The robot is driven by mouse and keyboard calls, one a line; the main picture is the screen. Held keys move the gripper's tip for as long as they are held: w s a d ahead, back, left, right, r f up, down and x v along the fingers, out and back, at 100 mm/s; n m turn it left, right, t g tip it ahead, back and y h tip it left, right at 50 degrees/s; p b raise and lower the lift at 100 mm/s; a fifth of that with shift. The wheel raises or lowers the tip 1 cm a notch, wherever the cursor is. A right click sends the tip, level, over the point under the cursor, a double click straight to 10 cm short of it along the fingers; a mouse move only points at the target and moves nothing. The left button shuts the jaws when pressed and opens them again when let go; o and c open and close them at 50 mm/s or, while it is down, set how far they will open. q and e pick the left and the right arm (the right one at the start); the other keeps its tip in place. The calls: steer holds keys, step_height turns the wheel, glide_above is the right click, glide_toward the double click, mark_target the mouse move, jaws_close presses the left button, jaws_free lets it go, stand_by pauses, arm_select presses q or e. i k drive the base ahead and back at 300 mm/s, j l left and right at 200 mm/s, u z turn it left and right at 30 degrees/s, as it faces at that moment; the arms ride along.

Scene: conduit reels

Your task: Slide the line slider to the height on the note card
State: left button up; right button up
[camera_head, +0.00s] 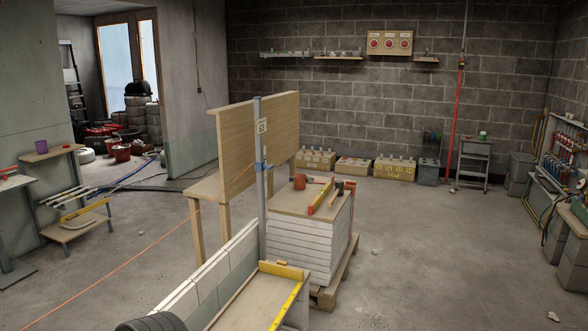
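A grey upright pole (257,205) stands at the end of a low white block wall (215,272). The blue line slider (263,166) sits on the pole, a little above mid-height. An orange line (140,248) runs from near the slider down to the lower left. A small cream note card (262,126) is near the pole's top, above the slider; its dark marking looks like "63" but is too small to read surely. Scale marks on the pole cannot be made out. Neither of my grippers is in view.
A wooden bench with a tall back panel (262,135) stands behind the pole. A pallet stack (300,240) with tools on top is close on the right. A yellow level (285,306) lies in front. The floor at right (440,250) is mostly clear.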

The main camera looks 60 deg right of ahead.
mark_target(258, 167)
steer(key=z, duration=2.05)
steer(key=i+l+u, duration=0.2)
steer(key=i+l, duration=0.15)
steer(key=l, duration=0.3)
steer(key=i+l+u, duration=0.2)
steer(key=i+l, duration=0.15)
steer(key=l, duration=0.35)
steer(key=i+l, duration=0.15)
steer(key=l, duration=0.2)
steer(key=i+l+u, duration=0.15)
steer(key=l, duration=0.2)
steer(key=i+l+u, duration=0.1)
steer(key=l, duration=0.25)
